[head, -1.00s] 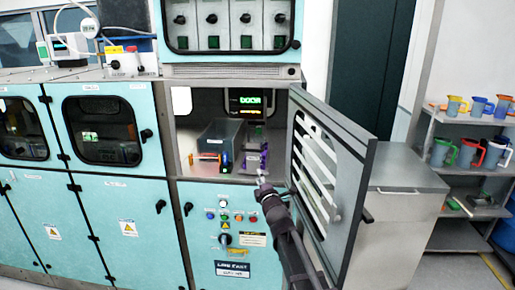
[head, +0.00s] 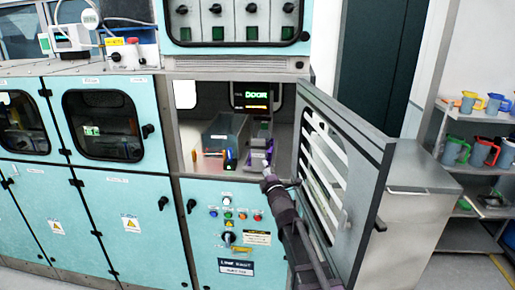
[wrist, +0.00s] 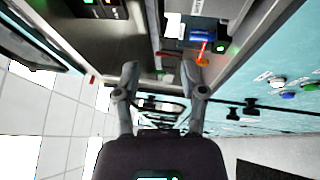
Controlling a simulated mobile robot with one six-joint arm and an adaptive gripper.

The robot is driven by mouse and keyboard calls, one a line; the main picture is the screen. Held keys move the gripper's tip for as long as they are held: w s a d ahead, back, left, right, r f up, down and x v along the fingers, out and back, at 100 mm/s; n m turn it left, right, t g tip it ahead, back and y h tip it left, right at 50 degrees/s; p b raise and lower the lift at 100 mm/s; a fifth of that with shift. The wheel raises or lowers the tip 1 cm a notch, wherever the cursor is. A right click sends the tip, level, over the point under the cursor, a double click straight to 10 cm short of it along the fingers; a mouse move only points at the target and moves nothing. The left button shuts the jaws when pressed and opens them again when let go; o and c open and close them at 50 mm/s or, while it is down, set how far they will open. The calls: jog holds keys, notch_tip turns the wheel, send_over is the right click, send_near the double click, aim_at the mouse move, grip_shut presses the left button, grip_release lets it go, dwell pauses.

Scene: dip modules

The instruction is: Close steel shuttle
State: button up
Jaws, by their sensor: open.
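A grey steel door (head: 372,150) with slanted slots stands wide open on the right side of a compartment in the teal machine. I cannot tell whether this door or a part inside is the steel shuttle. Inside stand a grey box (head: 223,132) and a narrow grey and purple unit (head: 259,150). My gripper (head: 268,174) is at the compartment's front edge, just in front of the purple unit and left of the door. In the wrist view my gripper (wrist: 160,78) has its two fingers apart, with nothing seen held between them.
A lit display (head: 252,100) is at the compartment's back. Buttons and a knob (head: 228,238) are on the panel below. A steel cabinet (head: 420,190) stands right of the door, and a shelf with coloured jugs (head: 480,150) is further right. Some floor is clear at lower right.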

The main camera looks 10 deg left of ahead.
aim_at(257, 148)
jog(key=shift+w+d, duration=0.1)
jog(key=shift+d, duration=0.05)
jog(key=p+x, duration=0.2)
jog(key=x, duration=1.1)
jog(key=shift+w, duration=0.4)
jog(key=shift+c, duration=0.2)
grip_shut()
